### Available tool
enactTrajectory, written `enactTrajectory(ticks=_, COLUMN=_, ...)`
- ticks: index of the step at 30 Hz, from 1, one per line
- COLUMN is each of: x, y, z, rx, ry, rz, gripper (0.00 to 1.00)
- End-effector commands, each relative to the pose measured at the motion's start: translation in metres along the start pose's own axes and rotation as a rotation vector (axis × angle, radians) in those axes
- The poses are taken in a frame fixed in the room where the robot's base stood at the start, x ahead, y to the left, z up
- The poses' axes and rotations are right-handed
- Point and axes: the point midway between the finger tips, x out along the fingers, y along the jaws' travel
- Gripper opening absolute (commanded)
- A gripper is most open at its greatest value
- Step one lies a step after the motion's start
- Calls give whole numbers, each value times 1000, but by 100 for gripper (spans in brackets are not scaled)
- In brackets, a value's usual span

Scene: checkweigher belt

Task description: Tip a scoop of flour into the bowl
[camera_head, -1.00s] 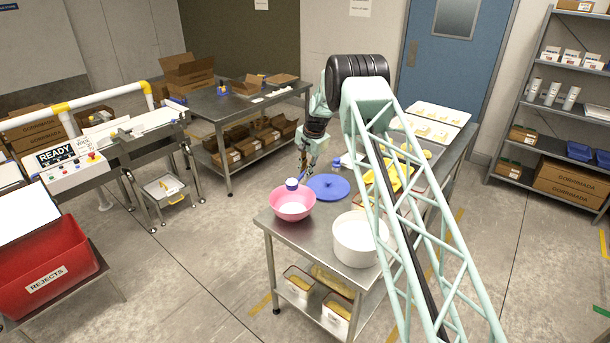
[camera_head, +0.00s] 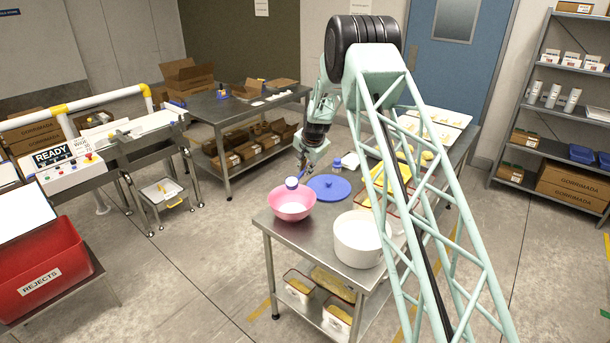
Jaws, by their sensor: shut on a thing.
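The pink bowl (camera_head: 279,209) stands at the near left corner of the steel table, with white flour showing inside it. My gripper (camera_head: 302,172) is just above and behind the bowl, shut on the scoop's handle. The fingers are small here and the handle is mostly hidden. Whether flour is still in the scoop is too small to tell. A large white tub (camera_head: 357,245) stands to the right of the bowl, partly behind my arm.
A round blue lid (camera_head: 328,188) lies on the steel table (camera_head: 312,238) behind the bowl. A small blue-topped container (camera_head: 337,163) stands beyond it. Yellow trays lie farther right, partly hidden by my arm. The red rejects bin (camera_head: 45,260) and checkweigher (camera_head: 70,172) are at the left.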

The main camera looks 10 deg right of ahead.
Motion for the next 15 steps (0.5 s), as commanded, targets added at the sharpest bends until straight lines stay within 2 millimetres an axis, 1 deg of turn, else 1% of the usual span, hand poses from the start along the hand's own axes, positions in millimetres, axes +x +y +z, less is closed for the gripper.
enactTrajectory(ticks=15, x=-9, y=-1, z=2, rx=-19, ry=88, rz=-70, gripper=0)
